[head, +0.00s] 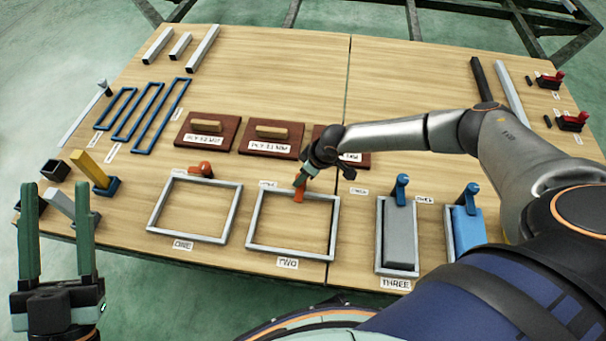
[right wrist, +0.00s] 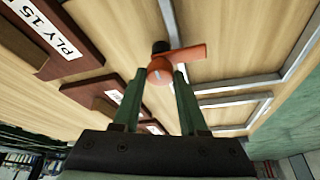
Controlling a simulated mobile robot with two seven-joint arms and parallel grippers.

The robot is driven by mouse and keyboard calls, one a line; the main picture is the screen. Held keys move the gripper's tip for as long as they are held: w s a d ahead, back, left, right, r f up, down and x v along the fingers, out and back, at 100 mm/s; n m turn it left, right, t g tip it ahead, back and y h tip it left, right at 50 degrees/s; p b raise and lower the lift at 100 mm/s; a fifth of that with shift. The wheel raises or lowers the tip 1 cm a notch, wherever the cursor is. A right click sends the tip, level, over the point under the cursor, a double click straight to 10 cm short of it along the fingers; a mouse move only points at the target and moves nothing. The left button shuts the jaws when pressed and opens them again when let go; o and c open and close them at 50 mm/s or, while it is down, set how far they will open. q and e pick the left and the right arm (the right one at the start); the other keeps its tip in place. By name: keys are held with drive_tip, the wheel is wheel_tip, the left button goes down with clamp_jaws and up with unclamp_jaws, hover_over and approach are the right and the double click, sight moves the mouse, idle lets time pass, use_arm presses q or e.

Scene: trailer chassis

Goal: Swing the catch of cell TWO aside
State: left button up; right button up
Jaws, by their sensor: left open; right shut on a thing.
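Cell TWO is an empty light-grey rectangular frame (head: 249,222) on the table, with its label TWO (head: 288,264) at the front edge. Its orange catch (head: 298,196) is at the frame's back edge, partly hidden by my right gripper (head: 301,180). In the right wrist view, the catch's lever (right wrist: 189,56) sticks out to the right from a round orange knob. There my right gripper (right wrist: 159,78) has its two green fingers closed on either side of the knob. My left gripper (head: 58,232) is open and empty at the left front, away from the cells.
Cell ONE (head: 155,205), with its orange catch (head: 201,169), is left of TWO. Cell THREE (head: 381,238) holds a grey block under a blue catch (head: 401,188); another filled blue cell (head: 467,227) is beside it. Brown boards (head: 208,133) with wooden handles lie behind.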

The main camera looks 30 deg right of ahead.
clamp_jaws()
